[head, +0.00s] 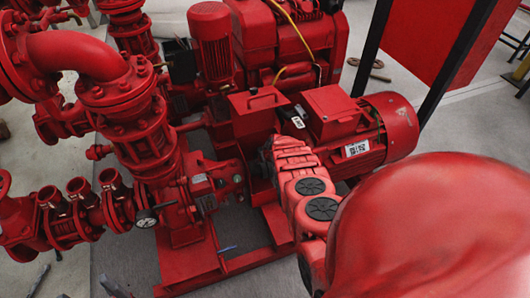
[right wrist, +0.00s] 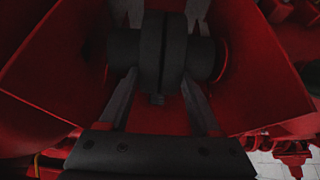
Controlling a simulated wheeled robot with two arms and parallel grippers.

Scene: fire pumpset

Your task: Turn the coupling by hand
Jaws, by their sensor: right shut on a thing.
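The coupling (right wrist: 162,50) is a dark cylinder with a wider disc in its middle, lying across the right wrist view inside the red open guard (right wrist: 60,75). My right gripper (right wrist: 160,88) is shut on the coupling, with a grey finger to each side of the disc. In the head view my red right arm (head: 300,180) reaches down between the pump (head: 205,190) and the motor (head: 350,125). It hides the coupling and the right fingertips there. Two grey fingertips of my left gripper (head: 76,282) show apart at the bottom left, empty.
A red guard box with a handle (head: 255,110) stands behind my right arm. Red pipes with flanges (head: 120,90) and small valves (head: 75,205) crowd the left. A red engine (head: 290,40) is at the back.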

